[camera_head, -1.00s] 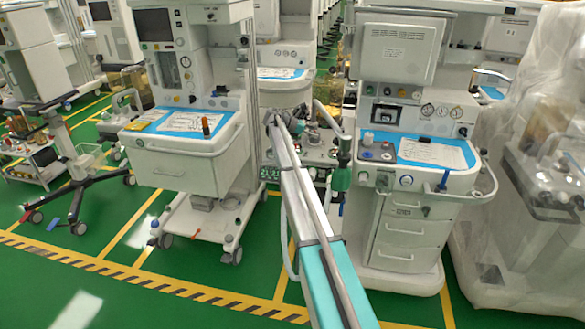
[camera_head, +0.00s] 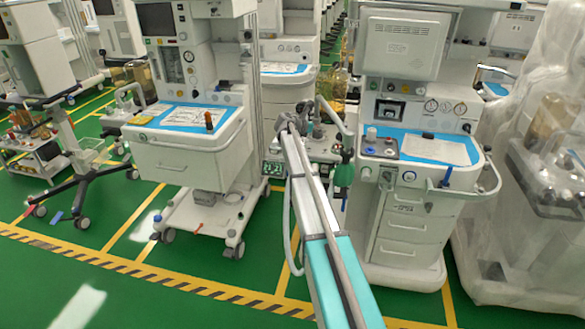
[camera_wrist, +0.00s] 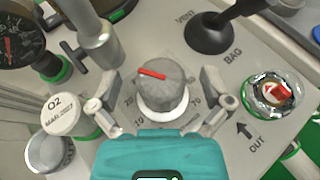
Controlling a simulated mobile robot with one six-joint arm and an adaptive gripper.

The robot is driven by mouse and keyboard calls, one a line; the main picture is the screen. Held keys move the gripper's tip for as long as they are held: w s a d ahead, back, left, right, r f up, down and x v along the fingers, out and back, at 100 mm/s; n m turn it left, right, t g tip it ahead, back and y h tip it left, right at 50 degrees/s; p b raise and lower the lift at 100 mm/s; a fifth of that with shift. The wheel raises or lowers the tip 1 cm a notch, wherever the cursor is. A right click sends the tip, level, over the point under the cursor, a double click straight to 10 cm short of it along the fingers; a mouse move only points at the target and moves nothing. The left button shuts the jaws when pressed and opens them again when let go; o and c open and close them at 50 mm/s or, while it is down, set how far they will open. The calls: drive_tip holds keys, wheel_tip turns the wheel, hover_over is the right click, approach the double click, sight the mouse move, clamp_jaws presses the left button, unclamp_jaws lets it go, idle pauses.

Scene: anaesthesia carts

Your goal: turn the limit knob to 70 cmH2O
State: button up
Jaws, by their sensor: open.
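The limit knob (camera_wrist: 163,84) is grey with a red pointer line and sits on a white numbered dial in the middle of the wrist view. Its red line points to the upper left, away from the 70 mark at the lower right. My gripper (camera_wrist: 160,92) is open, with one finger left of the knob and one right of it. There seems to be a gap on both sides; contact cannot be told. In the head view my gripper is at the far end of my arm, by the machine between two carts; the knob cannot be made out there.
In the wrist view, a black bag/vent lever (camera_wrist: 210,34) stands at the upper right and an outlet port (camera_wrist: 273,92) at the right. A white O2 cap (camera_wrist: 62,115) and a gauge (camera_wrist: 18,38) are at the left.

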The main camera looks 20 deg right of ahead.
drive_tip(key=shift+s+n+t+y, duration=0.15)
drive_tip(key=shift+n+t+y, duration=0.75)
drive_tip(key=shift+n+t, duration=0.75)
drive_tip(key=shift+a+r, duration=0.1)
drive_tip(key=p+v, duration=0.6)
drive_tip(key=v, duration=0.8)
drive_tip(key=s+a+f+m+g+y+p, duration=0.1)
drive_tip(key=s+a+f+m+g+y, duration=0.1)
drive_tip(key=s+a+m, duration=0.3)
drive_tip(key=s+a+f+m+g+y+p, duration=0.1)
drive_tip(key=s+a+f+m+y+p, duration=0.1)
drive_tip(key=s+a+m, duration=0.3)
drive_tip(key=shift+s+m+g+y, duration=0.4)
drive_tip(key=shift+s+m, duration=1.15)
drive_tip(key=shift+s, duration=2.25)
drive_tip(key=s+a+f+m+g+y, duration=0.1)
drive_tip(key=s+a+m+g+y, duration=0.1)
drive_tip(key=s+a+m, duration=0.4)
drive_tip(key=s+a+f+m+g+y, duration=0.1)
drive_tip(key=s+a+m+y, duration=0.3)
drive_tip(key=s+a, duration=0.4)
drive_tip(key=s+f+m, duration=0.1)
drive_tip(key=s, duration=0.6)
drive_tip(key=shift+a+f+m+g, duration=0.2)
drive_tip(key=shift+f+m+g, duration=0.15)
drive_tip(key=shift+m, duration=0.05)
